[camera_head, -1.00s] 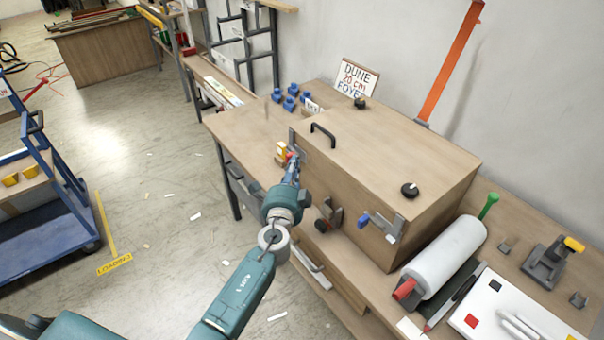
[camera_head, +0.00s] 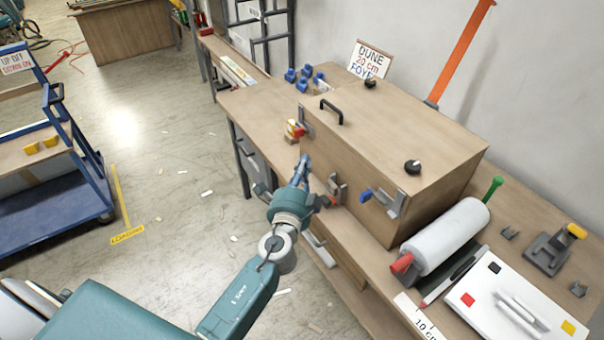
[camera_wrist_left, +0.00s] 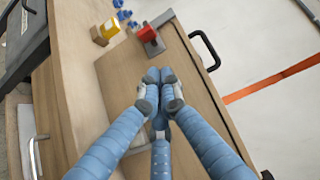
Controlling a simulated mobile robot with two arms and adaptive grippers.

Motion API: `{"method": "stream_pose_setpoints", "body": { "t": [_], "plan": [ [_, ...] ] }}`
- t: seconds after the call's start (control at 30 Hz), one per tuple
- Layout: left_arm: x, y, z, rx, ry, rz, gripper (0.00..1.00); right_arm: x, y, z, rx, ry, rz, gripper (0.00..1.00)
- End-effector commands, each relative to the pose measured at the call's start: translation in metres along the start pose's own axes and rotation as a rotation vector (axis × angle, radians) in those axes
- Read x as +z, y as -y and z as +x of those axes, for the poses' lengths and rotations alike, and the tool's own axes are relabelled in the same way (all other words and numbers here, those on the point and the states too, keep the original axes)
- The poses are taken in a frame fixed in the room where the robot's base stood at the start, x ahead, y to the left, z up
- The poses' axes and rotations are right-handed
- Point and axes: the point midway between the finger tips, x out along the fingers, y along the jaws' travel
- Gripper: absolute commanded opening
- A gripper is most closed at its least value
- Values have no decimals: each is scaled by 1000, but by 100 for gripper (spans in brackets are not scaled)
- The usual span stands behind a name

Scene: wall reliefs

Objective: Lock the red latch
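The wooden box on the bench carries a red latch (camera_head: 300,132) with a grey metal plate at the far left end of its front face. In the left wrist view the red latch (camera_wrist_left: 147,34) sits just beyond my fingertips, its red handle beside the plate. My left gripper (camera_head: 305,160) is in front of the box face, below the red latch in the head view and apart from it. In the wrist view my left gripper (camera_wrist_left: 160,75) has its two upper blue fingers together with nothing visible between them. My right gripper is out of view.
A blue latch (camera_head: 368,195) is at the box's near end, with another grey bracket (camera_head: 335,188) between. A black handle (camera_head: 331,111) and black knob (camera_head: 413,167) are on the lid. A yellow item (camera_wrist_left: 108,30) on a wooden block stands beside the red latch. A white roll (camera_head: 445,237) lies in front.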

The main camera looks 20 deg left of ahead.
Motion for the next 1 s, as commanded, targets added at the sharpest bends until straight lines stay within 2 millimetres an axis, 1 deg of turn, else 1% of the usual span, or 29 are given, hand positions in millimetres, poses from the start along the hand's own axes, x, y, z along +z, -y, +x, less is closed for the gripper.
{"method": "stream_pose_setpoints", "body": {
  "t": [0.03,0.1,0.23,0.43,0.8,0.87,0.9,0.97,1.0],
  "plan": [
    [0,-2,-9,2,-1,-2,0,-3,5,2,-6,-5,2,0],
    [0,-2,-18,1,-1,-1,0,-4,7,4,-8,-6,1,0],
    [0,-1,-28,0,0,-1,0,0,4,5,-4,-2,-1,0],
    [0,0,-31,0,0,-1,0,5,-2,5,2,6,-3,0],
    [0,-1,-30,2,0,-1,0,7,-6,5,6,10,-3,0],
    [-1,-8,-31,15,-2,-8,0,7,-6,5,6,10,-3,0],
    [-1,-17,-32,33,-4,-18,0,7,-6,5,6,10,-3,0],
    [-2,-39,-34,76,-9,-41,0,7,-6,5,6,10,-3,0],
    [-2,-59,-38,116,-12,-63,0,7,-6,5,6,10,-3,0]
  ]
}}
